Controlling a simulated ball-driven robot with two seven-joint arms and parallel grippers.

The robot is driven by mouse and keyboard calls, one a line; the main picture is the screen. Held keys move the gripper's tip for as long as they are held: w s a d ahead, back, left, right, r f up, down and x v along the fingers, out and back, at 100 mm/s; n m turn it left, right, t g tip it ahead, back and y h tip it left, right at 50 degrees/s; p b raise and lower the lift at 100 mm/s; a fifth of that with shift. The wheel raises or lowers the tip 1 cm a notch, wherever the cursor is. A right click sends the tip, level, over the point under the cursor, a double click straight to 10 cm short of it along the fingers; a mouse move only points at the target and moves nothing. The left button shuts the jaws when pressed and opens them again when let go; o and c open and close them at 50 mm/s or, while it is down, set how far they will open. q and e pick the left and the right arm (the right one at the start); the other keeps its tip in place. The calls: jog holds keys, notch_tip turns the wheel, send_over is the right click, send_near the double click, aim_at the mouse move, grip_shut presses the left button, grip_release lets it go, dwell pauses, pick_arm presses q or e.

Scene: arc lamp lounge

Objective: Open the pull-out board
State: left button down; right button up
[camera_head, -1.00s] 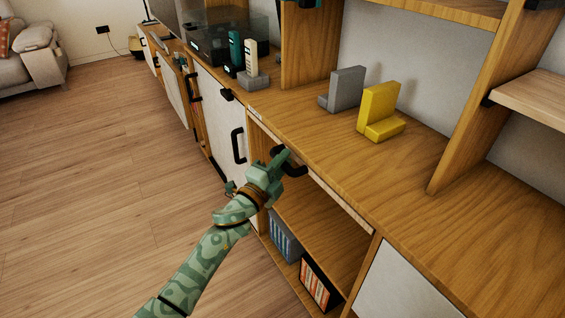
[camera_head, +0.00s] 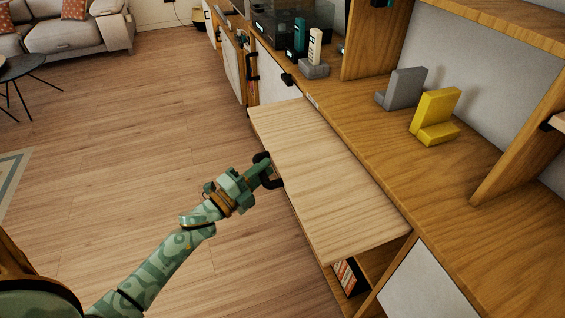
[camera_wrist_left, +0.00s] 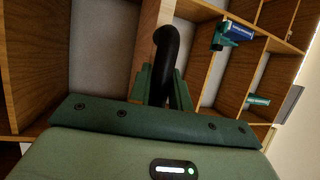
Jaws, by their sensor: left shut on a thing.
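The pull-out board (camera_head: 325,175) is a pale wooden panel. In the head view it sticks well out from under the cabinet top, over the floor. Its black handle (camera_head: 268,171) is on the front edge. My left gripper (camera_head: 265,172) is shut on the handle, with the arm reaching in from the lower left. In the left wrist view the black handle (camera_wrist_left: 166,52) stands between the green fingers (camera_wrist_left: 163,85). My right gripper is in neither view.
The cabinet top (camera_head: 385,150) holds a yellow bookend (camera_head: 435,115), a grey bookend (camera_head: 402,90) and a small stand with upright items (camera_head: 314,66). White cabinet doors lie beyond the board. The wooden floor (camera_head: 150,130) to the left is clear. A sofa (camera_head: 75,30) and dark table (camera_head: 15,72) are far left.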

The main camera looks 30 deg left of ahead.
pick_arm(q)
jog(key=shift+s+a+f, duration=0.1)
jog(key=shift+s+a, duration=0.35)
jog(key=shift+s, duration=0.2)
jog(key=c, duration=1.3)
grip_release()
jog(key=p+v, duration=0.2)
jog(key=v, duration=1.4)
jog(key=shift+s, duration=0.15)
